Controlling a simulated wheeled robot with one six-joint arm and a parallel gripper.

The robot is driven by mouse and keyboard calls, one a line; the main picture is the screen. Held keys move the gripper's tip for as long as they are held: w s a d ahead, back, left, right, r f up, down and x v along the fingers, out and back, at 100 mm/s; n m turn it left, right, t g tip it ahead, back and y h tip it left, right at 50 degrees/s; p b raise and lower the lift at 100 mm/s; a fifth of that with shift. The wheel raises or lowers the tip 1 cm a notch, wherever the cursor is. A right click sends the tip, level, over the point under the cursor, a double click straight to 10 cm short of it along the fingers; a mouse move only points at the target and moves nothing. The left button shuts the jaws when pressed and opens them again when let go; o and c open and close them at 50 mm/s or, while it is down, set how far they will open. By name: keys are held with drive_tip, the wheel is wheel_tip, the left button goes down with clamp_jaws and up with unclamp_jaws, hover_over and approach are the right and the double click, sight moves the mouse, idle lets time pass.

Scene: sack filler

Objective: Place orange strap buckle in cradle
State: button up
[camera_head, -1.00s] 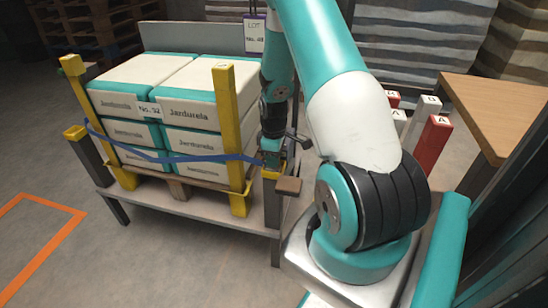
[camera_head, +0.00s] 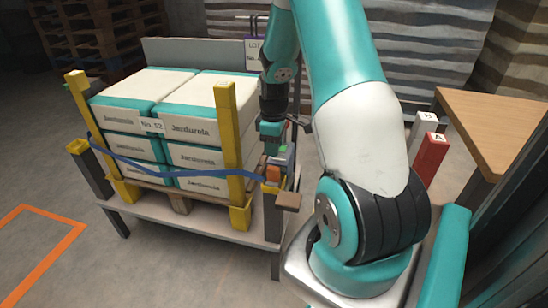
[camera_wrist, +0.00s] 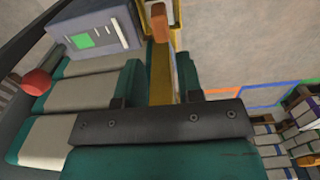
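The orange strap buckle (camera_head: 273,174) sits at the yellow-topped cradle post (camera_head: 271,191) at the right front corner of the pallet stand. The blue strap (camera_head: 185,174) runs to it across the front of the stacked sacks. My gripper (camera_head: 271,146) is above the buckle and apart from it. In the wrist view the buckle (camera_wrist: 160,26) shows ahead at the yellow cradle. My gripper's two fingers (camera_wrist: 157,82) are spread there with nothing held between them. How deep the buckle sits is too small to tell.
Yellow uprights (camera_head: 231,150) stand close by the sacks (camera_head: 195,130). A grey box with a green screen (camera_wrist: 93,38) and a red knob (camera_wrist: 37,82) are near my gripper. A brown plate (camera_head: 288,201) juts out beside the cradle. A wooden table (camera_head: 490,125) stands at the right.

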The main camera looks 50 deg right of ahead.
drive_tip(key=a+r+y, duration=0.1)
drive_tip(key=a+r, duration=0.4)
drive_tip(key=a, duration=0.3)
drive_tip(key=a+r+n+t, duration=0.1)
drive_tip(key=a+r, duration=0.3)
drive_tip(key=a, duration=0.4)
drive_tip(key=a+r+y, duration=0.1)
drive_tip(key=a+r, duration=0.4)
drive_tip(key=a, duration=0.3)
drive_tip(key=s+a+r+y, duration=0.1)
drive_tip(key=s+a+r, duration=0.2)
drive_tip(key=s+a, duration=0.4)
drive_tip(key=s+a+r+n+g+y, duration=0.1)
drive_tip(key=s+a+r, duration=0.2)
drive_tip(key=s+a, duration=0.4)
drive_tip(key=shift+s+a, duration=0.15)
drive_tip(key=shift+s, duration=0.45)
